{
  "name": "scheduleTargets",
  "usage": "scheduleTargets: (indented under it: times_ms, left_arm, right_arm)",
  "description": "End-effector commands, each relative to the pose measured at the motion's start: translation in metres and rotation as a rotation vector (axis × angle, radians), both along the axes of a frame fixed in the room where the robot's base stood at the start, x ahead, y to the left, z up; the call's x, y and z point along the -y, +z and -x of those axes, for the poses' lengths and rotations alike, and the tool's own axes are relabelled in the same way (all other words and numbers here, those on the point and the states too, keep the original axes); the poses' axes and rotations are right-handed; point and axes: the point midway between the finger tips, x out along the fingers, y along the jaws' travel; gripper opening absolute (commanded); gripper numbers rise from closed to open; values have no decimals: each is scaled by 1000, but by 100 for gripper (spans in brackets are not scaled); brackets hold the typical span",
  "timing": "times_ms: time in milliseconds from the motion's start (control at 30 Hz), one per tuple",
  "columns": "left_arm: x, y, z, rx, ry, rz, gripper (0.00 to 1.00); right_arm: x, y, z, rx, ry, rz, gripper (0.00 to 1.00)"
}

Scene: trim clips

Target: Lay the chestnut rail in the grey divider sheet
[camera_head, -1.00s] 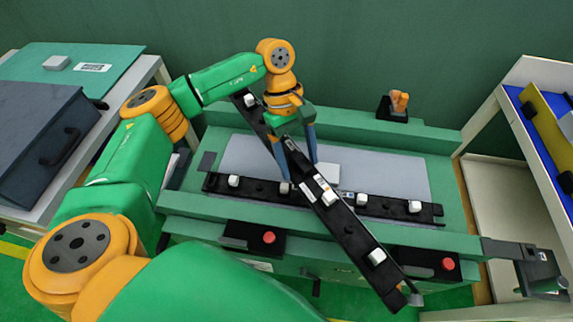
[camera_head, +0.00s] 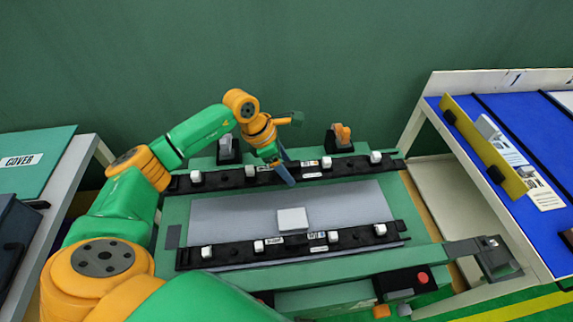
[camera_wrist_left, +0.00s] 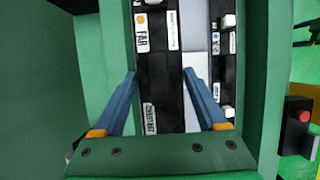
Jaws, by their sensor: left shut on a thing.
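The black rail (camera_head: 225,178) with white clips lies lengthwise along the far edge of the grey sheet (camera_head: 340,196). My left gripper (camera_head: 287,170) is shut on it near its middle. In the left wrist view the rail (camera_wrist_left: 158,75) runs between the blue fingers of my left gripper (camera_wrist_left: 160,78). Its label reads FAR beside an orange dot; a second, smaller label looks like CHESTNUT. Whether the rail rests fully on its seat I cannot tell. My right gripper is in neither view.
A second black rail (camera_head: 285,247) with white clips lies along the sheet's near side. A white block (camera_head: 292,218) is on the sheet between the rails. A blue-topped table (camera_head: 440,108) with a yellow piece (camera_head: 490,150) stands right; a COVER-marked green panel (camera_head: 35,160) is left.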

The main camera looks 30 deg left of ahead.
Motion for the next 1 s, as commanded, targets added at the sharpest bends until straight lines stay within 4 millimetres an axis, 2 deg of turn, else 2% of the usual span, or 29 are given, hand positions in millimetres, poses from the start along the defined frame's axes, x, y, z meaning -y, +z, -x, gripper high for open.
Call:
scheduleTargets:
  times_ms: [33,533,667,900,933,1000]
  left_arm:
    - [0,-12,0,1,0,1,0]
    - [1,-93,0,0,-1,1,0]
    - [1,-101,0,2,-1,1,0]
    - [1,-99,0,1,-1,2,0]
    - [1,-99,0,1,-2,2,82]
    - [1,-99,0,1,-2,1,100]
  right_arm:
    - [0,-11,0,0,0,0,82]
    - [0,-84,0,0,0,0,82]
    - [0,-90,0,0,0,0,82]
    - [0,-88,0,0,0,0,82]
    - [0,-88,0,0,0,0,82]
    - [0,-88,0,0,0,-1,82]
